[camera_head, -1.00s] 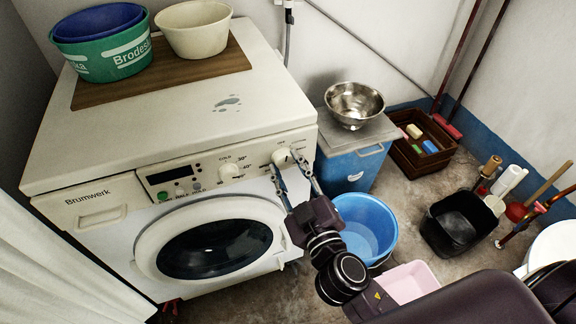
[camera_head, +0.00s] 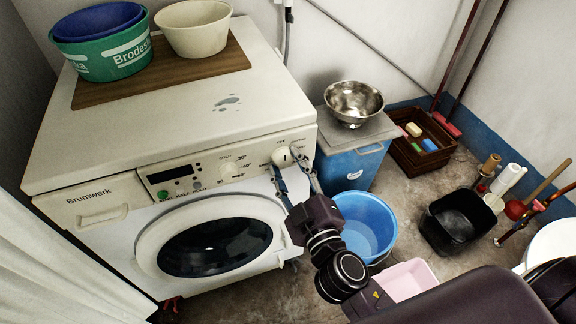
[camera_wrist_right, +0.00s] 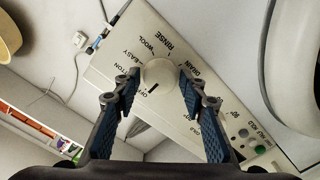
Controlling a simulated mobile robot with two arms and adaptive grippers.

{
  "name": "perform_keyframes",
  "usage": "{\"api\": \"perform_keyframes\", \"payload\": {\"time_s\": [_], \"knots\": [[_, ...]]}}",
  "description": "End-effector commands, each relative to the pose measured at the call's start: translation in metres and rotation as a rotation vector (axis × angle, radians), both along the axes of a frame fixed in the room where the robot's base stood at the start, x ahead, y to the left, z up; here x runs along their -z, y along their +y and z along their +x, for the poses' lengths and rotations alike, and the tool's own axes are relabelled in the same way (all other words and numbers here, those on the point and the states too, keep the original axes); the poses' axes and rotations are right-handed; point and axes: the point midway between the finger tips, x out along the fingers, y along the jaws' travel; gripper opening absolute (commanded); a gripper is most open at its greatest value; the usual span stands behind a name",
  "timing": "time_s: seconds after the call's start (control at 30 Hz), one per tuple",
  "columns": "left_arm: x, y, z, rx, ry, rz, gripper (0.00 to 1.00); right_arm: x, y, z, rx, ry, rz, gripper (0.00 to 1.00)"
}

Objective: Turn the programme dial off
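The programme dial (camera_head: 282,157) is the cream round knob at the right end of the washing machine's front panel. In the right wrist view the dial (camera_wrist_right: 160,74) has a dark mark on its face, on the side towards the OFF label. My right gripper (camera_head: 285,166) is at the dial, one finger on each side. In the wrist view its blue-padded fingers (camera_wrist_right: 160,83) are spread around the dial, with the knob between the tips; they look slightly apart from it. My left gripper is not in view.
The washing machine (camera_head: 170,130) has a second knob (camera_head: 231,172) and a display left of the dial. A blue box with a steel bowl (camera_head: 354,103) stands close on the right. A blue bucket (camera_head: 366,225) is on the floor near my right gripper.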

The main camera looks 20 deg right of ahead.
Motion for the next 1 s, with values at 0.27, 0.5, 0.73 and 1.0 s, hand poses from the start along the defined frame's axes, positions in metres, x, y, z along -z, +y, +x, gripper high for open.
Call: {"api": "perform_keyframes", "payload": {"time_s": [0.27,0.5,0.73,1.0], "knots": [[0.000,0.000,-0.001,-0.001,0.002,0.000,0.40,0.000,0.000,0.000,0.000,0.000,0.002,0.50],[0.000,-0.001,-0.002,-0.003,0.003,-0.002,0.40,0.001,0.000,-0.009,0.001,0.002,0.005,0.50],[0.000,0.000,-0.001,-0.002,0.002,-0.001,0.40,0.002,-0.002,-0.039,0.003,0.005,0.006,0.50],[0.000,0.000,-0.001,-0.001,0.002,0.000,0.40,0.000,-0.003,-0.069,0.004,-0.002,0.004,0.50]]}}
